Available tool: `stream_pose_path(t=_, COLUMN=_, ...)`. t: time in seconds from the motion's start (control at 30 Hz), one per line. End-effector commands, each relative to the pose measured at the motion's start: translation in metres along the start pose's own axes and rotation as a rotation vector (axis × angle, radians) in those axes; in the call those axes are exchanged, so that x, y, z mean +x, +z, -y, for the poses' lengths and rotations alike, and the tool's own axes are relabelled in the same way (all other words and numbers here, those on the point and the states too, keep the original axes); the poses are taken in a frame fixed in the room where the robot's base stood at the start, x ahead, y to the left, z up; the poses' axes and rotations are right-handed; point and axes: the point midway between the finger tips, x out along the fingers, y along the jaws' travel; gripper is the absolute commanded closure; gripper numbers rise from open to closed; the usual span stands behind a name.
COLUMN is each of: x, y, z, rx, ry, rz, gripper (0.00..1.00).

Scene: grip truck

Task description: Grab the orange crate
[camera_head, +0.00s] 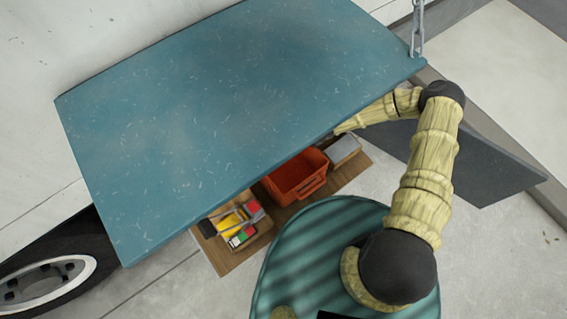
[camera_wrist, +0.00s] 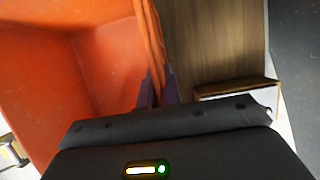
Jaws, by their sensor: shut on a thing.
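The orange crate (camera_head: 296,177) is an open, empty-looking box on a wooden shelf below the blue-green panel. In the wrist view the crate (camera_wrist: 60,75) fills the left side, with its wall edge running down between my gripper's fingers. My gripper (camera_wrist: 158,92) is shut on that wall. In the head view my arm reaches under the panel from the right, and my gripper is hidden there.
The blue-green panel (camera_head: 240,110) covers the back of the shelf (camera_head: 232,258). A box of colourful items (camera_head: 240,226) stands left of the crate, and a grey-topped box (camera_head: 343,151) right of it. A chain (camera_head: 417,30) hangs at the panel's right corner.

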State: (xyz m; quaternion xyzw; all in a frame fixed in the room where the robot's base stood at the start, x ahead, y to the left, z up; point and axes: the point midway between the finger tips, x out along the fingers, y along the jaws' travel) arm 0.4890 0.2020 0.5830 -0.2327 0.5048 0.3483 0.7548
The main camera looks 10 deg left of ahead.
Motion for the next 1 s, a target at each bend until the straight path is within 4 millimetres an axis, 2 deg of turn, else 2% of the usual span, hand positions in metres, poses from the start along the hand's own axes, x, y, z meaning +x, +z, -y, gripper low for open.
stream_pose_path(t=0.47, x=-0.003, y=0.002, z=0.0, rx=0.0, ry=0.001, rz=0.003, gripper=1.0)
stream_pose_path(t=1.0, x=-0.035, y=0.015, z=0.0, rx=-0.001, ry=0.001, rz=0.002, gripper=1.0)
